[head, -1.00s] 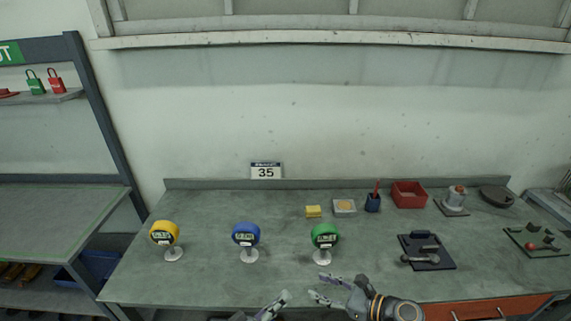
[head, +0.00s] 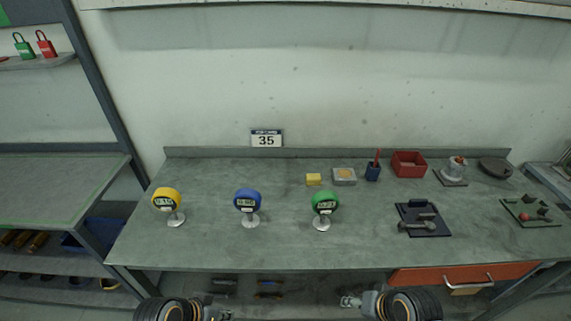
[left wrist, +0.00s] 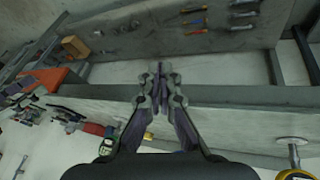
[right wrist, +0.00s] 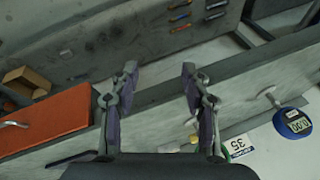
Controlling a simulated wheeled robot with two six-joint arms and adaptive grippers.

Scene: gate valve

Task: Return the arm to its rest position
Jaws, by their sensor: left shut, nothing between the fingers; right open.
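My left gripper (head: 218,312) is at the bottom edge of the head view, in front of the workbench (head: 290,240) and lower in the picture than its front edge. In the left wrist view its fingers (left wrist: 160,70) are together with nothing between them. My right gripper (head: 349,301) is also in front of the bench, to the right of the left one. In the right wrist view its fingers (right wrist: 159,69) are spread and empty. Both grippers are apart from the things on the bench. Most of both arms is outside the head view.
Yellow (head: 167,200), blue (head: 247,201) and green (head: 325,204) gauges stand on the bench. A black plate with a handled part (head: 423,219) and a red bin (head: 408,164) are to the right. An orange drawer (head: 466,274) hangs under the front edge. A shelf unit (head: 60,180) stands left.

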